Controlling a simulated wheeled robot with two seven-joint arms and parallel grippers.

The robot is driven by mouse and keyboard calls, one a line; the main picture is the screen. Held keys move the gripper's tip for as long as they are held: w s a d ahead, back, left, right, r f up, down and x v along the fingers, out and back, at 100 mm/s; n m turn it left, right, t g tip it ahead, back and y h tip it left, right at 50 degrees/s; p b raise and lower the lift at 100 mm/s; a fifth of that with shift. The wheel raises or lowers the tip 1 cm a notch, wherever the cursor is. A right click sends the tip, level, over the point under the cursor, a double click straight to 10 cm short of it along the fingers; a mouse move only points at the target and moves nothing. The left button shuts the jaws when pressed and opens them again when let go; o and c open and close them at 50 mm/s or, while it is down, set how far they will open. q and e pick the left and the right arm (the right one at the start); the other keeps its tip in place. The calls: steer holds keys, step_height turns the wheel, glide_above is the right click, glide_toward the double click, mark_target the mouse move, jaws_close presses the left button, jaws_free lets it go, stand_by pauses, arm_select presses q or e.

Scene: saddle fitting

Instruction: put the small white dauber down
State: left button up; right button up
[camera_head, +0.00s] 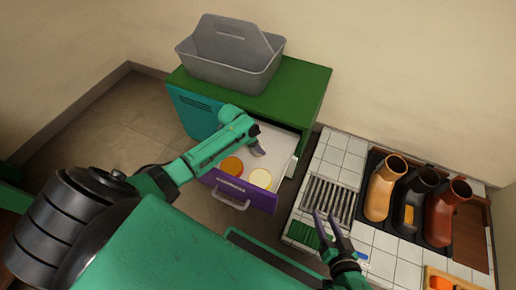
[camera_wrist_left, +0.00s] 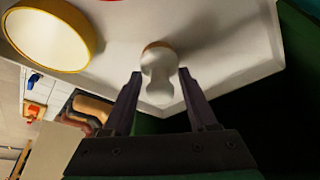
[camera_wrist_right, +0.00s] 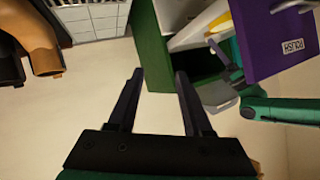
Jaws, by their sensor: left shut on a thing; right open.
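The small white dauber (camera_wrist_left: 158,72) is between the fingers of my left gripper (camera_wrist_left: 160,78), which is shut on it. In the left wrist view its rounded end shows with a tan edge beyond it, over the drawer's white floor; I cannot tell if it touches. My right gripper (camera_head: 326,217) is open and empty above the tiled counter's near left part.
A green cabinet (camera_head: 300,92) holds the drawer and carries a grey caddy (camera_head: 225,68). On the tiled counter (camera_head: 346,152) are a slatted rack (camera_head: 328,198) and a tan boot (camera_head: 383,188), a black boot (camera_head: 416,200) and a brown boot (camera_head: 446,210) in a dark tray.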

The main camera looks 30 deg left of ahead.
arm_select(q)
steer(key=shift+f, duration=0.1)
steer(key=o, duration=1.2)
steer(key=shift+f, duration=0.1)
steer(key=p+v, duration=0.3)
steer(key=v, duration=0.2)
steer(key=shift+r+p, duration=0.3)
steer(key=shift+r, duration=0.15)
steer(key=p+v, duration=0.2)
steer(key=v, duration=0.4)
steer(key=shift+p, duration=0.4)
arm_select(e)
steer(key=s+d+r+g+h, duration=0.2)
steer(key=d+r+g+h, duration=0.2)
steer(key=d, duration=0.6)
step_height(320, 180, up, 2)
steer(key=g, duration=0.2)
steer(key=shift+s+r+n+g, duration=0.15)
steer(key=shift+s+n+g, duration=0.25)
arm_select(q)
steer(key=shift+s+a+r, duration=0.1)
steer(key=shift+a+r, duration=0.05)
